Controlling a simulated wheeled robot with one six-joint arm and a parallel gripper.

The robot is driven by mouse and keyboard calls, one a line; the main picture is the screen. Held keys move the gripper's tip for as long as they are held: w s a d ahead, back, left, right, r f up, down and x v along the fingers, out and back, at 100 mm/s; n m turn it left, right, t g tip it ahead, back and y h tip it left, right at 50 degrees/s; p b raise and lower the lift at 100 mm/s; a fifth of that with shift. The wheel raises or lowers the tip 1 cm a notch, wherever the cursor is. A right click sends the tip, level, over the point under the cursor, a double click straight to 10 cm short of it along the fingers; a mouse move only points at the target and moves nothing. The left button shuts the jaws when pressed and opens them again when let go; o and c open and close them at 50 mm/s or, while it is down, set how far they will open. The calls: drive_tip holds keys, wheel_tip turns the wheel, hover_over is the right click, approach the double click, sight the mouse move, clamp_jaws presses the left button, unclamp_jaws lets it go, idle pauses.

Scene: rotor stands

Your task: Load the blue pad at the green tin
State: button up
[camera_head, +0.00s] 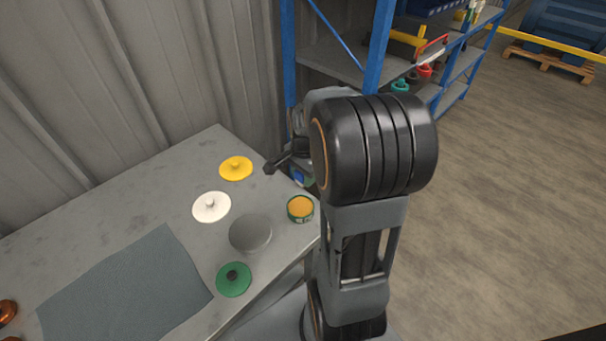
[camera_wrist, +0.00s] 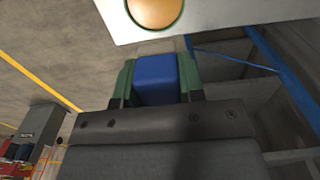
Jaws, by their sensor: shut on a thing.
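The green tin (camera_head: 300,209) stands upright and open on the table near its right edge, with a flat orange-yellow fill. My gripper (camera_head: 300,174) is behind and above the tin, partly hidden by my arm. It is shut on the blue pad (camera_head: 298,178), whose blue block (camera_wrist: 157,78) shows between the green fingers in the wrist view. The pad looks apart from the tin in the head view. A round orange face at the top edge of the wrist view looks like the tin's fill, cut off by the frame.
On the grey table (camera_head: 130,205) lie a yellow disc (camera_head: 236,168), a white disc (camera_head: 211,207), a grey disc (camera_head: 250,233), a green disc (camera_head: 234,279) and a grey-blue mat (camera_head: 125,290). A blue-framed shelf (camera_head: 375,50) stands behind. Corrugated wall borders the table.

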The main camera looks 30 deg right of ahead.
sight(301, 207)
drive_tip(key=shift+c, duration=0.6)
drive_tip(key=shift+s+a+f+p, duration=0.15)
drive_tip(key=shift+a+p, duration=0.1)
drive_tip(key=shift+p, duration=0.6)
drive_tip(key=f+p, duration=0.1)
drive_tip(key=a+p, duration=0.1)
drive_tip(key=f, duration=0.1)
drive_tip(key=shift+s+a+f+p, duration=0.15)
drive_tip(key=shift+s+f+p, duration=0.1)
drive_tip(key=shift+f+p, duration=0.15)
drive_tip(key=shift+f+b, duration=2.5)
drive_tip(key=shift+f, duration=0.6)
drive_tip(key=shift+s+f+b, duration=0.1)
drive_tip(key=shift+f+b, duration=0.3)
drive_tip(key=shift+f, duration=0.15)
drive_tip(key=shift+r, duration=0.1)
drive_tip(key=shift+r+p, duration=2.95)
drive_tip(key=shift+r, duration=0.55)
drive_tip(key=shift+f, duration=0.1)
